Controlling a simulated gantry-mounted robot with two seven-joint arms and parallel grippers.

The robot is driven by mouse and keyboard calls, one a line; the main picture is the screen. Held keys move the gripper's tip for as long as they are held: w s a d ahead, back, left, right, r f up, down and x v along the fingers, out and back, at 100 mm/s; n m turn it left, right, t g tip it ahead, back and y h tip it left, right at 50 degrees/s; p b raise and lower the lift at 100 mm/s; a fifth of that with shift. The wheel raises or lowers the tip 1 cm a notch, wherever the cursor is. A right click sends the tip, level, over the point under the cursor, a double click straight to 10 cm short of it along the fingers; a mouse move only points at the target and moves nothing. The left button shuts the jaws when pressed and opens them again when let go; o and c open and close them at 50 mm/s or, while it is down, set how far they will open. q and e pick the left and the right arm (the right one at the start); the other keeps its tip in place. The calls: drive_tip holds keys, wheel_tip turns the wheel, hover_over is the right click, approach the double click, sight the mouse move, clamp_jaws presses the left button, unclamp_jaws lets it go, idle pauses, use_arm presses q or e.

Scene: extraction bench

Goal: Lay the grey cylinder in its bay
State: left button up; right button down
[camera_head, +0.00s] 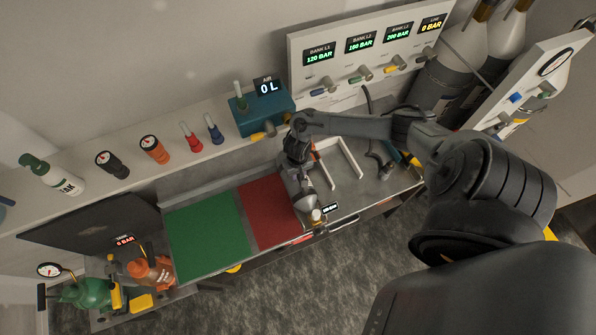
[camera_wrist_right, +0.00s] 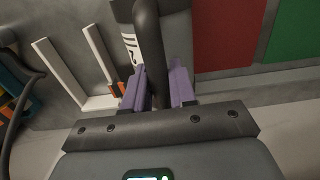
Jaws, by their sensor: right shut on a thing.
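The grey cylinder (camera_head: 304,191) is at the front of the bench, beside the red mat, partly hidden by my right arm; a brass-coloured valve and small black display show at its near end. In the right wrist view, my right gripper (camera_wrist_right: 159,90) has its purple fingers closed around a dark curved bar that runs up over the grey, white-labelled cylinder (camera_wrist_right: 178,38). The white-railed bay (camera_head: 348,157) lies to the right of the cylinder; its rails also show in the wrist view (camera_wrist_right: 98,49). No cylinder shows between them. My left gripper is not in view.
A red mat (camera_head: 268,211) and green mat (camera_head: 206,230) lie left of the cylinder. A teal AIR box (camera_head: 262,116) and valve panel (camera_head: 345,85) stand behind. A dark hose (camera_head: 377,150) curves right of the bay. The bench's front edge is close.

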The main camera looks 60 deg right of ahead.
drive_tip(key=shift+w+f+b, duration=0.15)
drive_tip(key=shift+f+b, duration=0.65)
drive_tip(key=shift+f, duration=1.35)
drive_tip(key=shift+f, duration=0.5)
